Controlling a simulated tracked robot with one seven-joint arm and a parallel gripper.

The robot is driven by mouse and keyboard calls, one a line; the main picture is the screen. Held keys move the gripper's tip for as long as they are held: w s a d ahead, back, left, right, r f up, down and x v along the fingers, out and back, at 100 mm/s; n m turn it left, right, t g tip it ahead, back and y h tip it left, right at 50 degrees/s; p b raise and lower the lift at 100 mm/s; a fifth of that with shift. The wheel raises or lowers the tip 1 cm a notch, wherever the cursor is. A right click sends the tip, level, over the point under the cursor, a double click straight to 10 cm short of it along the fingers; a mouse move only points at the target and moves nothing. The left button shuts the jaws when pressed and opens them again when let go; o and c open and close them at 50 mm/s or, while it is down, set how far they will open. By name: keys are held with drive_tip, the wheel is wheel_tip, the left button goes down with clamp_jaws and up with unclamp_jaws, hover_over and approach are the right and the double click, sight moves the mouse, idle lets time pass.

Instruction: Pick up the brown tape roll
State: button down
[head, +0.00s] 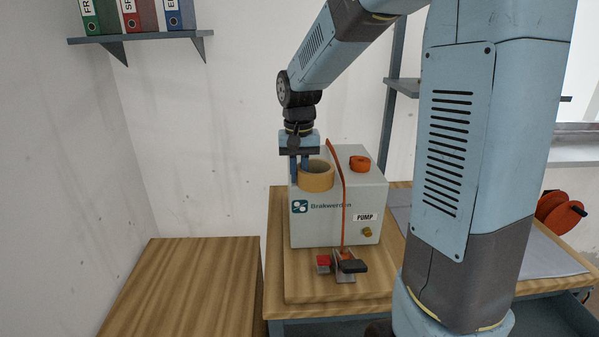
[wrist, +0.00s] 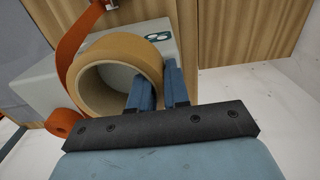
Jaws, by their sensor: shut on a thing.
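The brown tape roll (head: 317,177) is a tan ring with an open middle, in front of the upper part of the grey pump box (head: 315,230) in the head view. My gripper (head: 299,177) points down at the roll's left side. In the wrist view the roll (wrist: 94,62) fills the upper left, and my gripper (wrist: 162,82) has one blue finger inside the ring and one outside. The jaws are shut on the roll's wall. Whether the roll touches the box is hard to tell.
An orange strap or lever (head: 338,185) rises close to the roll's right side. A clamp with a red block (head: 323,262) stands in front. The wooden table (head: 190,285) at left is clear. A shelf with binders (head: 140,38) hangs upper left.

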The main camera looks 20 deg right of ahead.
drive_tip(key=c, duration=1)
unclamp_jaws()
wheel_tip(320, 180, up, 14)
drive_tip(key=shift+f, duration=0.15)
drive_tip(key=shift+c, duration=0.5)
